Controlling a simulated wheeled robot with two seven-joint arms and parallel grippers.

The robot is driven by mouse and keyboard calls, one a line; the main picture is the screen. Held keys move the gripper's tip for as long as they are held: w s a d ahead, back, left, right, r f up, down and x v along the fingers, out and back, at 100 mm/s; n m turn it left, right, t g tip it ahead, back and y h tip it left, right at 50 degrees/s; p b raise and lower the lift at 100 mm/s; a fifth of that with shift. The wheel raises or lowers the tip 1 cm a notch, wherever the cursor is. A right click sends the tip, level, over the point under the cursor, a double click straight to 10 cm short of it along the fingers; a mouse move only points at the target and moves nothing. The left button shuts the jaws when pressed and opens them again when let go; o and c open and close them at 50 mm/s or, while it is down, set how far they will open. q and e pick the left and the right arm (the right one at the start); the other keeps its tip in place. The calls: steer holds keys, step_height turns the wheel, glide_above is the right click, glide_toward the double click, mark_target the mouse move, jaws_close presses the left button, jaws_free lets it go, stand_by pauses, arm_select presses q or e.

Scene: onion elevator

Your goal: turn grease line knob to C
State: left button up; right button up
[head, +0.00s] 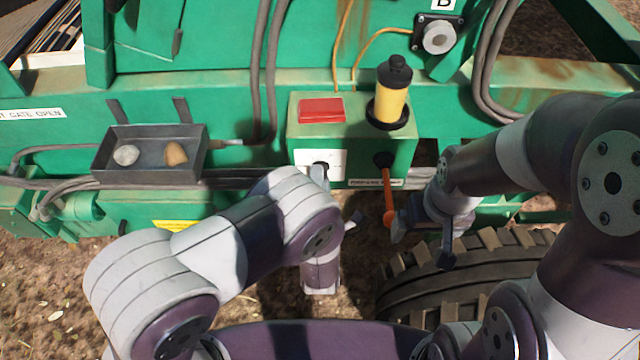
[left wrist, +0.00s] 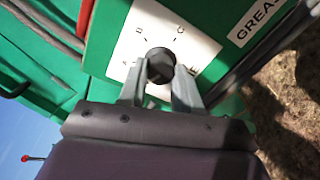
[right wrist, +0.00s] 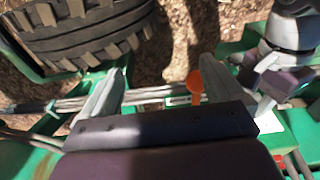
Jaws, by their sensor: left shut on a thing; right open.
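The grease line knob (left wrist: 160,60) is a small black round knob on a white lettered dial plate (left wrist: 200,45). In the left wrist view, A, B and C show around it; I cannot tell which letter it points to. The plate (head: 334,160) also shows in the head view on the front of the green box. My left gripper (left wrist: 160,78) is shut on the knob, a finger on each side. My right gripper (right wrist: 163,72) is open, beside an orange-ended lever (head: 388,196). The lever's orange end (right wrist: 194,82) shows between its fingers, nearer the right one, apparently not gripped.
The green box (head: 350,130) carries a red block (head: 321,110) and a yellow canister (head: 391,100). A dark tray (head: 150,176) with two stones hangs at the left. A tyre (head: 470,275) lies below my right gripper. Hoses run along the green frame.

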arm_select(q)
steer(key=shift+d+r+m+b, duration=0.1)
steer(key=shift+m+b, duration=0.5)
steer(key=shift+m, duration=7)
steer(key=shift+r+m+b, duration=0.1)
steer(key=shift+m+b, duration=0.5)
steer(key=shift+m, duration=7.3)
steer(key=o, duration=1.1)
steer(key=shift+w+f, duration=0.1)
steer(key=shift+c, duration=0.2)
steer(key=shift+f, duration=0.1)
